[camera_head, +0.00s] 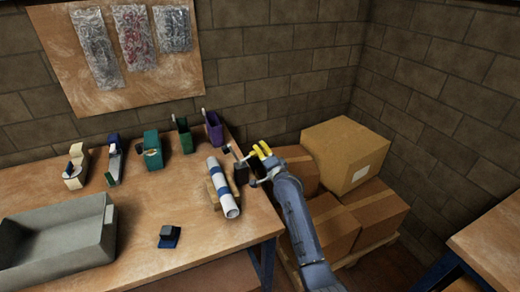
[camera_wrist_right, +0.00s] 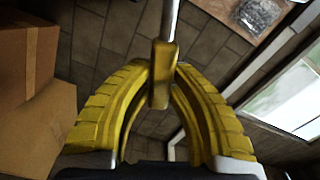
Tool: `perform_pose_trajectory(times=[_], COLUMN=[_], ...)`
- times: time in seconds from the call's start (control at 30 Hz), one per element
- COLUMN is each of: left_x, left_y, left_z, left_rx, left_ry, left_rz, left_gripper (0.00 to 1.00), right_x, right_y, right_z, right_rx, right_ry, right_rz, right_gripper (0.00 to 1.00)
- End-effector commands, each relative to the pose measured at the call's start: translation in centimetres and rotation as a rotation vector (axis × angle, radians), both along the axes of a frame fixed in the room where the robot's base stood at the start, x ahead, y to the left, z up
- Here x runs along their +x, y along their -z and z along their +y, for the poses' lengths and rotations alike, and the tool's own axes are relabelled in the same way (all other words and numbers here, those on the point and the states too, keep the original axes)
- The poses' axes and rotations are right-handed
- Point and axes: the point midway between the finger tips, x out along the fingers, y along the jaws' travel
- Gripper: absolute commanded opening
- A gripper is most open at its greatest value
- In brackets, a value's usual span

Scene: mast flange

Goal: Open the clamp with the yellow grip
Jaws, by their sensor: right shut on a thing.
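The clamp (camera_head: 241,174) is a dark piece at the right edge of the workbench in the head view. It is small there, and my gripper partly hides its lever. In the right wrist view, the yellow grip (camera_wrist_right: 162,88) sits on the end of a pale metal rod (camera_wrist_right: 170,20). My right gripper (camera_head: 262,150) is just right of the clamp, past the bench edge. Its ribbed yellow fingers (camera_wrist_right: 163,72) are shut on the grip, one on each side. My left gripper is in neither view.
A white and blue roll (camera_head: 222,188) lies in a wooden cradle left of the clamp. A grey tray (camera_head: 85,250), a small dark blue object (camera_head: 169,237) and several bench tools stand further left. Cardboard boxes (camera_head: 345,155) are stacked close behind and right of my right arm.

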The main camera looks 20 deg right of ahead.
Motion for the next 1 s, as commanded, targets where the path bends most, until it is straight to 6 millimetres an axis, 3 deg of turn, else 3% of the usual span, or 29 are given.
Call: perform_pose_trajectory(times=[0.53,0.57,0.73,1.0], left_x=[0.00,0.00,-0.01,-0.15], left_y=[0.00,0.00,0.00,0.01], left_z=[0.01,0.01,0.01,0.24], left_rx=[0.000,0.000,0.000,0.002], left_ry=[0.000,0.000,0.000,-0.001], left_rz=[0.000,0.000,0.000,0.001], left_gripper=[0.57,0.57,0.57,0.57], right_x=[0.03,0.04,0.02,-0.02], right_y=[0.22,0.23,0.22,0.22], right_z=[-0.10,-0.10,-0.08,-0.07], right_rx=[0.025,0.025,0.024,0.023], right_ry=[0.000,0.000,0.000,0.000], right_rz=[0.004,0.005,0.004,0.003], right_gripper=[0.00,0.21,0.41,0.44])
